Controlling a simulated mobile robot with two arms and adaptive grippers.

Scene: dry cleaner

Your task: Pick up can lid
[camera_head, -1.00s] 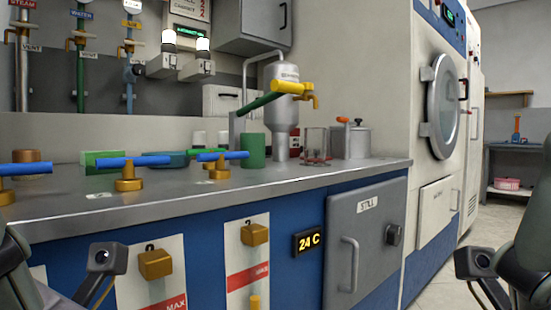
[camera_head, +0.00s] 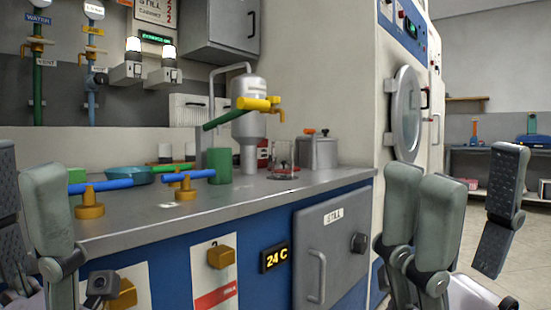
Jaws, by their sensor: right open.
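A grey metal can (camera_head: 318,154) stands on the counter near its right end. A lid (camera_head: 317,137) appears to sit on top of it, with a small orange-red piece and a dark piece above; their exact make-up is too small to tell. My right gripper (camera_head: 468,168) is open and empty at the right, its fingers spread and raised, nearer to me than the can and apart from it. My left gripper (camera_head: 24,170) is at the left edge, partly cut off; no held thing shows.
On the counter (camera_head: 240,197), a glass beaker (camera_head: 281,154), a metal still (camera_head: 248,120) and a green cylinder (camera_head: 219,166) stand left of the can. Blue-handled brass valves (camera_head: 90,205) are further left. A tall white machine (camera_head: 385,70) rises at the counter's right end.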

